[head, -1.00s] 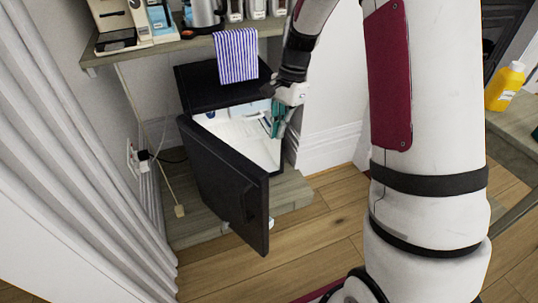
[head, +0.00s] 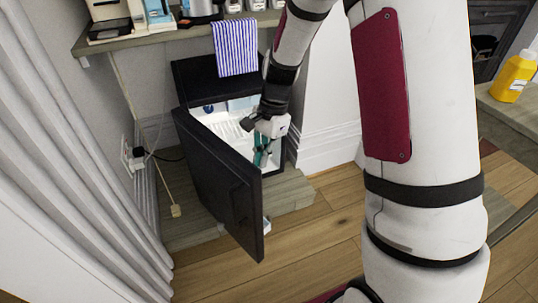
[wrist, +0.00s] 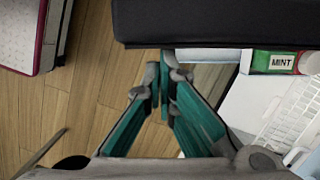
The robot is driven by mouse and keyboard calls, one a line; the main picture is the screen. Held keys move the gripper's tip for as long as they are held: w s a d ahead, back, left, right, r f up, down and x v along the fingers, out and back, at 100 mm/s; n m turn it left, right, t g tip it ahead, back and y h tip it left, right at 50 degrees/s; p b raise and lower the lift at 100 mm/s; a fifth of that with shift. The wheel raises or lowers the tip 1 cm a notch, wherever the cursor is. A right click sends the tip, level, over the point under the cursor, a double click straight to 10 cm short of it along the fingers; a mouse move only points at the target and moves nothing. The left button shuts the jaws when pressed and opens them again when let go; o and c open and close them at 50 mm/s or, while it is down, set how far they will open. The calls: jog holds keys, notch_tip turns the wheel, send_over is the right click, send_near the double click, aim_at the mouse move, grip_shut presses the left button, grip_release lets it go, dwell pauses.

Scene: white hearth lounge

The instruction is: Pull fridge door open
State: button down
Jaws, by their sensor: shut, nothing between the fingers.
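The small black fridge (head: 192,82) stands under the shelf. Its dark door (head: 218,178) is hinged at the left and stands part-way open, with the white inside (head: 228,123) showing. My gripper (head: 261,163) is shut and empty, in the opening by the door's free edge, on the inner side. Whether it touches the door is unclear. In the wrist view, my gripper's teal fingertips (wrist: 163,90) are together below a black fridge part (wrist: 215,22). I cannot tell whether that part is door or body. A green MINT pack (wrist: 280,62) shows beside the white interior.
A striped towel (head: 236,48) hangs from the shelf (head: 150,40) over the fridge. A grey curtain (head: 80,150) is on the left, with a plug and cord (head: 137,155) on the wall. Wooden floor (head: 310,235) is clear in front. A yellow bottle (head: 514,77) stands at right.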

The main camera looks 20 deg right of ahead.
jog(key=shift+a, duration=0.15)
jog(key=s+a+m+p, duration=0.2)
jog(key=a, duration=0.5)
jog(key=s+a+m+t+p, duration=0.1)
jog(key=s+a+m+p, duration=0.1)
jog(key=a, duration=0.5)
jog(key=shift+a+m+p, duration=0.15)
jog(key=shift+m+p, duration=0.15)
jog(key=shift+p, duration=0.05)
jog(key=shift+w, duration=0.1)
